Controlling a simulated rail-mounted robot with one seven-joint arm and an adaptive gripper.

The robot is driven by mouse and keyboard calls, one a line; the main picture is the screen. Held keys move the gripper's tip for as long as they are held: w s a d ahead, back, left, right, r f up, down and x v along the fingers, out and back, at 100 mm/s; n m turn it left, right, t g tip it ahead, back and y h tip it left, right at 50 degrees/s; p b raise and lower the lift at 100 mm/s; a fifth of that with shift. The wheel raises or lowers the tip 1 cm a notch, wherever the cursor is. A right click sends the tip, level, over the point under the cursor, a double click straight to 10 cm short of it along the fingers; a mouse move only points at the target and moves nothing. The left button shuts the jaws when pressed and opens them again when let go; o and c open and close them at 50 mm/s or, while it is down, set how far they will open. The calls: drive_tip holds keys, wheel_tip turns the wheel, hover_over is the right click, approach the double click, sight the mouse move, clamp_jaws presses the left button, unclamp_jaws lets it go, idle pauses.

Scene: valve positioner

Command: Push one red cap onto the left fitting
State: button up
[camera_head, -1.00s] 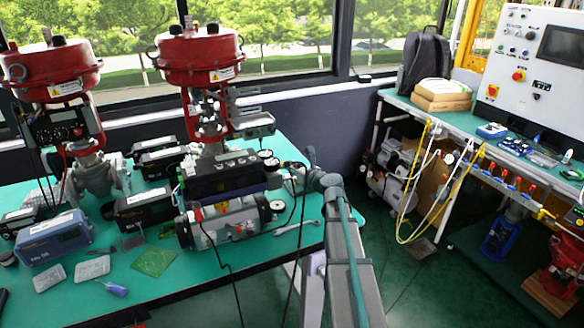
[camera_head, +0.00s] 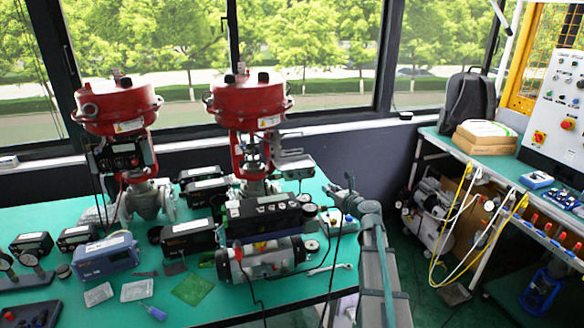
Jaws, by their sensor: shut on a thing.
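My arm reaches up from the bottom edge, and my gripper (camera_head: 345,192) is at its far end, beyond the right end of the front valve positioner assembly. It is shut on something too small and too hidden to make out. The positioner (camera_head: 265,216) is a dark block with pale fittings along its top, above a grey cylindrical actuator (camera_head: 262,262) on the green table. I cannot tell the left fitting apart from the others. No loose red cap can be clearly made out.
Two red-topped valves (camera_head: 118,108) (camera_head: 248,100) stand behind on the green table (camera_head: 240,305). A blue box (camera_head: 105,256), dark boxes, a green board (camera_head: 193,289) and a screwdriver (camera_head: 153,312) lie to the left. A wrench (camera_head: 328,268) lies right of the actuator. A shelf bench (camera_head: 440,148) stands at right.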

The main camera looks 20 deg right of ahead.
sight(328, 214)
drive_tip(key=shift+m+h, duration=0.3)
drive_tip(key=shift+h, duration=0.1)
drive_tip(key=shift+f+b, duration=2.35)
drive_tip(key=shift+f, duration=1.5)
drive_tip(key=shift+f, duration=0.8)
drive_tip(key=o, duration=0.8)
drive_tip(key=shift+c, duration=0.2)
drive_tip(key=shift+s, duration=0.1)
